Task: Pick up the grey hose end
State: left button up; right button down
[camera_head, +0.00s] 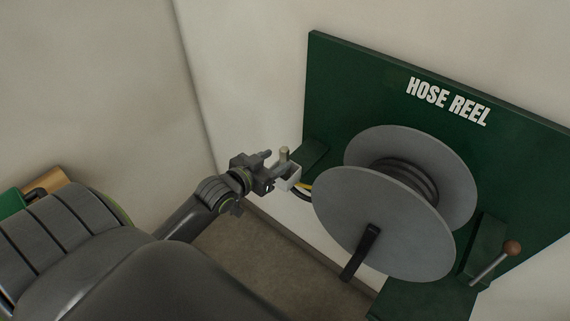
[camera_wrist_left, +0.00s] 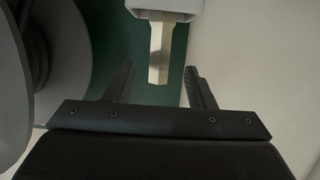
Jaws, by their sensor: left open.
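A pale grey-beige six-sided piece, which looks like the hose end (camera_head: 284,155), stands up from a light grey bracket (camera_head: 288,177) left of the reel. In the left wrist view the hose end (camera_wrist_left: 167,52) sticks out of the bracket (camera_wrist_left: 166,6) at the top centre. My left gripper (camera_head: 276,168) is right beside the bracket. In the left wrist view its fingers (camera_wrist_left: 160,78) are apart, with the hose end's free tip between them in the picture; I see no contact. My right gripper is not in view.
The grey hose reel (camera_head: 375,220) with dark hose wound on it stands close right of the gripper, before a green board (camera_head: 350,85). A brown-knobbed lever (camera_head: 512,248) is at the right. Wall is behind.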

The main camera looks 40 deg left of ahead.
aim_at(288, 154)
pick_arm(q)
jog(key=shift+w+f, duration=0.2)
jog(key=shift+w, duration=0.5)
jog(key=shift+w+f, duration=0.15)
jog(key=shift+w, duration=0.3)
jog(key=shift+f+p+x, duration=0.2)
jog(key=shift+p+x, duration=0.55)
jog(key=shift+x, duration=1.45)
jog(key=shift+s+d, duration=0.1)
jog(key=shift+s, duration=0.05)
jog(key=shift+c, duration=0.2)
grip_shut()
